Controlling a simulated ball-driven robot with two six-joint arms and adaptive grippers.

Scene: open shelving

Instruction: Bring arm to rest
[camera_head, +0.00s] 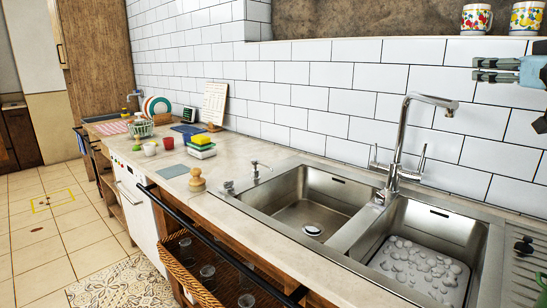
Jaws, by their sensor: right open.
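My right gripper (497,70) shows at the upper right edge, pointing left. Its jaws are apart and nothing is between them. It is in front of the white tiled wall, above the right sink basin and to the right of the tap. The rest of that arm is mostly cut off by the right edge of the picture. My left gripper is not in the picture.
A steel double sink (310,208) with a tall tap (408,130) fills the near counter. Sponges (201,146), a wooden-handled brush (197,181) and dishes stand farther left. Two patterned mugs (477,19) sit on the ledge above. Floor at left is clear.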

